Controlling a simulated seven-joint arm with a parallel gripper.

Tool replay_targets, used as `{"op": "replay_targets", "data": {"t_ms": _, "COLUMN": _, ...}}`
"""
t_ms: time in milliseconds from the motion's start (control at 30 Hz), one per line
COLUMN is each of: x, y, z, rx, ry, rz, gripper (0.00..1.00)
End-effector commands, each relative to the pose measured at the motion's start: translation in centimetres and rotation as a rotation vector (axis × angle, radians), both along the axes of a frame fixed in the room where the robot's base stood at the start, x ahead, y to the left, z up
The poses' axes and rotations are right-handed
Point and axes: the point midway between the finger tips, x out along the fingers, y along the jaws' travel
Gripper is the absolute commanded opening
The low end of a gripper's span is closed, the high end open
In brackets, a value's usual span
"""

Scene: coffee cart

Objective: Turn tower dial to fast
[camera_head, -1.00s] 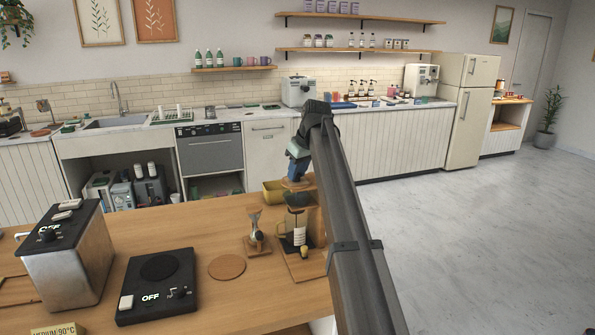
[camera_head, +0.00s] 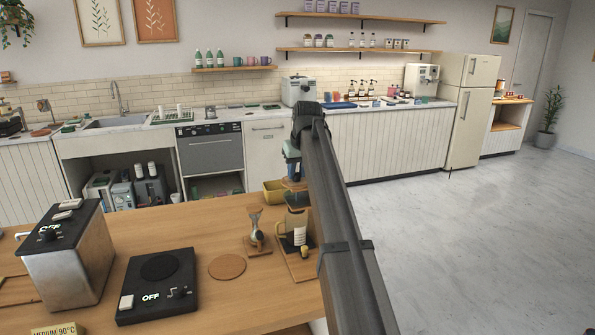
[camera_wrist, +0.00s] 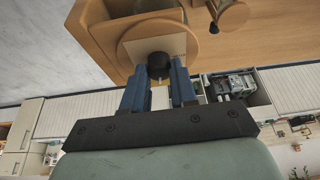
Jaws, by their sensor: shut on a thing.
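The pour-over tower stands on the right end of the wooden counter, with its wooden base (camera_head: 303,268) and a dark dripper (camera_head: 297,201) above a glass server. My gripper (camera_head: 293,176) points down at the tower's top, partly hidden by my arm. In the wrist view, the blue fingers of my gripper (camera_wrist: 159,76) are shut on a small black dial knob (camera_wrist: 160,62). The knob sits in front of a pale square plate (camera_wrist: 150,45) on a round wooden top. No fast marking or dial pointer is readable.
A round cork mat (camera_head: 227,267), a black scale-like plate (camera_head: 158,285) reading OFF and a metal box (camera_head: 68,265) lie further left.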

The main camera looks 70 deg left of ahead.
Motion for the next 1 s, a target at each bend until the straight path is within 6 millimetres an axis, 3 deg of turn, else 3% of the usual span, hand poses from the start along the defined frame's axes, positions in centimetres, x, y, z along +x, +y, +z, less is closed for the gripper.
{"op": "replay_targets", "data": {"t_ms": 500, "x": -0.24, "y": 0.07, "z": 0.05, "rx": 0.001, "ry": 0.0, "rz": -0.306, "gripper": 0.0}}
{"op": "replay_targets", "data": {"t_ms": 1000, "x": -0.2, "y": 0.06, "z": 0.05, "rx": 0.0, "ry": 0.0, "rz": -0.355, "gripper": 0.0}}
